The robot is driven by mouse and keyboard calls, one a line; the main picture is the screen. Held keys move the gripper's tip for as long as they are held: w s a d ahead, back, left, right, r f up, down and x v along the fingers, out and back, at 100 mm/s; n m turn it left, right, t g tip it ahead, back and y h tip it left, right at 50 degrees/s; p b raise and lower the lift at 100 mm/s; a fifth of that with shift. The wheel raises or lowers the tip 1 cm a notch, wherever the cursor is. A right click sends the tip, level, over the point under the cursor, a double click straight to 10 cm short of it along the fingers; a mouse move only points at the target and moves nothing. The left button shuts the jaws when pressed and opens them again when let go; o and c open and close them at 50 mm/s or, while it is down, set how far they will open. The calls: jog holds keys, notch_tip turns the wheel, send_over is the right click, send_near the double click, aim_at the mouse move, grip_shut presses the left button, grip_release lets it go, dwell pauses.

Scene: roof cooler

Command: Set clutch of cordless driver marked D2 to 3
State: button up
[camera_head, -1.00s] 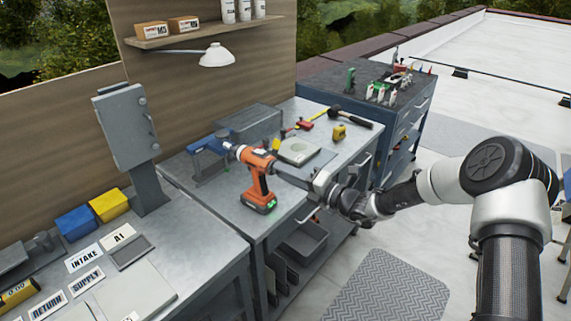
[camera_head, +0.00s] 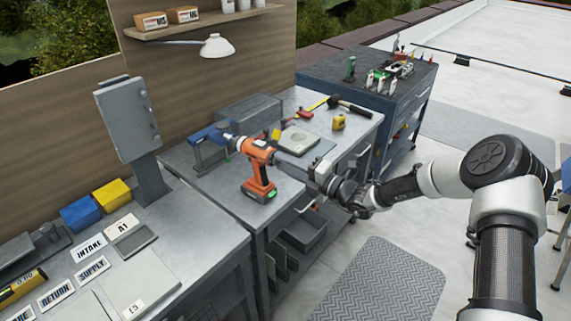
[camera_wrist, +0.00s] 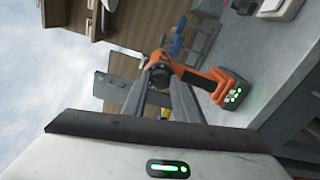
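An orange and black cordless driver (camera_head: 260,170) stands upright on its battery near the front edge of the middle bench, its nose pointing left. It also shows in the wrist view (camera_wrist: 200,80), tilted, with green lights on the battery. I cannot read a D2 mark or the clutch numbers. My gripper (camera_head: 283,175) is at the driver's right, its tips close to the rear of the body. In the wrist view, my gripper's two fingers (camera_wrist: 163,80) are apart, with the driver's dark round end at or just beyond the tips. Contact cannot be told.
A grey pad (camera_head: 299,139), hammer (camera_head: 350,106) and yellow tape measure (camera_head: 339,122) lie behind to the right. A grey cabinet on a post (camera_head: 128,118) stands left.

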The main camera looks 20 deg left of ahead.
jog(key=o, duration=0.3)
jog(key=shift+o, duration=0.2)
jog(key=shift+d, duration=0.1)
jog(key=v, duration=1.7)
jog(key=shift+b, duration=0.35)
jog(key=shift+s+r, duration=0.15)
